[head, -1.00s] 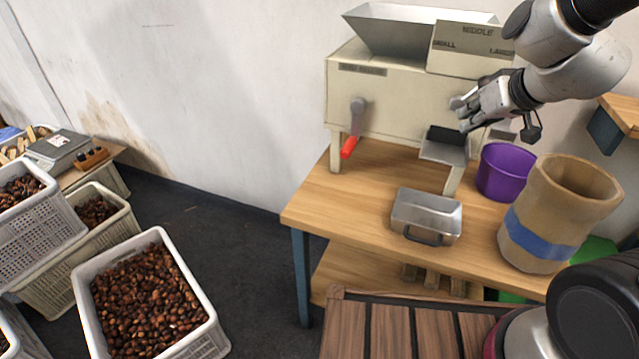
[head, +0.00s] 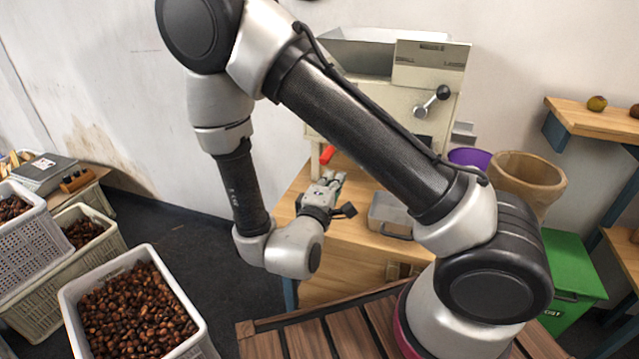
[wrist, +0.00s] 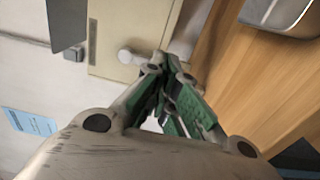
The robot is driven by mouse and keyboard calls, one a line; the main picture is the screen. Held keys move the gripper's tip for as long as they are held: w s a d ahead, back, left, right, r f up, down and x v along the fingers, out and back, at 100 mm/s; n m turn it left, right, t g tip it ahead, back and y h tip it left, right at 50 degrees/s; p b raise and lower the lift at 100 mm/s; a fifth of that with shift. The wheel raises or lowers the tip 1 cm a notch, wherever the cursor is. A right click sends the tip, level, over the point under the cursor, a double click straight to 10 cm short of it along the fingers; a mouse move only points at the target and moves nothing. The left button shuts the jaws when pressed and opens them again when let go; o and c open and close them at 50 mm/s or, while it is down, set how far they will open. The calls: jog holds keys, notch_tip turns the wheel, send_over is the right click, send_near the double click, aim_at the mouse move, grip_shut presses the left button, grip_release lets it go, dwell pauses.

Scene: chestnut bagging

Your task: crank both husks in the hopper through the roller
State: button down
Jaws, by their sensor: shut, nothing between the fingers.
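The cream roller machine (head: 435,67) stands on the wooden table, partly hidden behind my arm. Its grey metal hopper (head: 362,55) is on top; its inside and any husks cannot be seen. The red crank handle (head: 327,155) shows low at the machine's left front; the rest of the crank is hidden. A lever with a black knob (head: 442,92) is on the front right. My gripper (head: 333,178) is shut and empty, just below and in front of the red handle, apparently apart from it. In the wrist view the closed fingertips (wrist: 168,65) point towards the cream panel (wrist: 115,35).
A metal tray (head: 388,214) sits on the table right of my gripper. A purple bucket (head: 470,157) and a brown sack (head: 530,172) stand further right. A green bin (head: 575,265) is on the floor. Chestnut crates (head: 135,315) stand at left.

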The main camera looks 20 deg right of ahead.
jog(key=x, duration=1.3)
jog(key=w+a+r, duration=0.1)
jog(key=w+a, duration=0.7)
jog(key=a, duration=0.3)
notch_tip(320, 180, up, 15)
send_over(320, 161)
jog(key=w+d, duration=0.2)
jog(key=s+d+f, duration=0.6)
jog(key=d+f, duration=0.2)
jog(key=f, duration=0.3)
jog(key=w+a+f, duration=0.4)
jog(key=a, duration=0.1)
jog(key=w+a+f, duration=0.2)
jog(key=a+f, duration=0.1)
jog(key=shift+a, duration=0.25)
jog(key=shift+w+a, duration=0.4)
jog(key=shift+a, duration=0.1)
